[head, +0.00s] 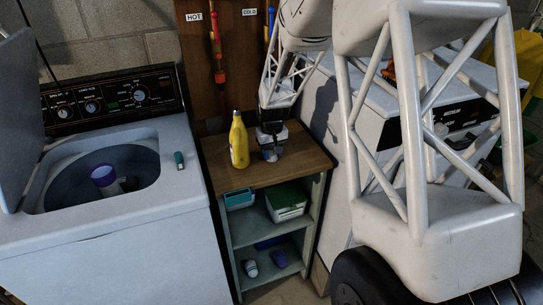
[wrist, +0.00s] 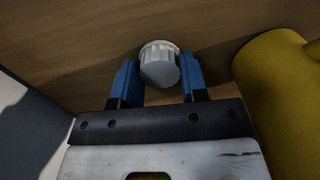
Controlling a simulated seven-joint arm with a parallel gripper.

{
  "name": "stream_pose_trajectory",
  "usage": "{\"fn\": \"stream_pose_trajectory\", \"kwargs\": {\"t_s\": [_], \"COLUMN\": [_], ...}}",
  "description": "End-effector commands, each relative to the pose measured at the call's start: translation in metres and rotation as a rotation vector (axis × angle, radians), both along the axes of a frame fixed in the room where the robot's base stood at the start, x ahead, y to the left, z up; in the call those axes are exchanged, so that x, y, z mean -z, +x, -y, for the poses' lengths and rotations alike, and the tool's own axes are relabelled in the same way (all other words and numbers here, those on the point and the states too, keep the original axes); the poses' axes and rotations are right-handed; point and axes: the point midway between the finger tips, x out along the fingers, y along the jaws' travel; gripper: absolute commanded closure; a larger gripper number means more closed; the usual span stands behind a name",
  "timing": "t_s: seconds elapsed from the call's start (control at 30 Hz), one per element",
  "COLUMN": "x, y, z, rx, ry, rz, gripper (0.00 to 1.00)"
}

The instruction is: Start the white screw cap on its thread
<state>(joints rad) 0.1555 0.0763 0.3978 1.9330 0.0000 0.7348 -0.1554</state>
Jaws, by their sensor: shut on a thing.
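In the wrist view a white ribbed screw cap (wrist: 160,66) sits between the blue fingers of my gripper (wrist: 160,78). The fingers are shut on its sides, and its round grey-white face shows. In the head view my gripper (head: 270,150) is low over the wooden top of a small shelf unit, just right of a yellow bottle. The cap is too small there to make out clearly. I cannot make out the thread in either view, nor tell whether the cap touches it.
The yellow bottle (head: 239,143) stands close beside my gripper; it also shows at right in the wrist view (wrist: 278,95). The wooden top (head: 295,163) has bare room in front. A washer (head: 120,245) with its lid open is at left. White and green containers (head: 287,203) sit on the shelf below.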

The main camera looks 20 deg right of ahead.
Motion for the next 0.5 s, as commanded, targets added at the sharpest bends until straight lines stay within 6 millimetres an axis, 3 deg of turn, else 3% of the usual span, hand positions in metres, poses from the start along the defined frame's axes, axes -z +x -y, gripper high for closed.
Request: {"fn": "stream_pose_trajectory", "kwargs": {"t_s": [0.5], "x": [-0.037], "y": [0.001], "z": [0.0], "rx": [0.0], "ry": [0.0], "rz": [0.002], "gripper": [0.84]}}
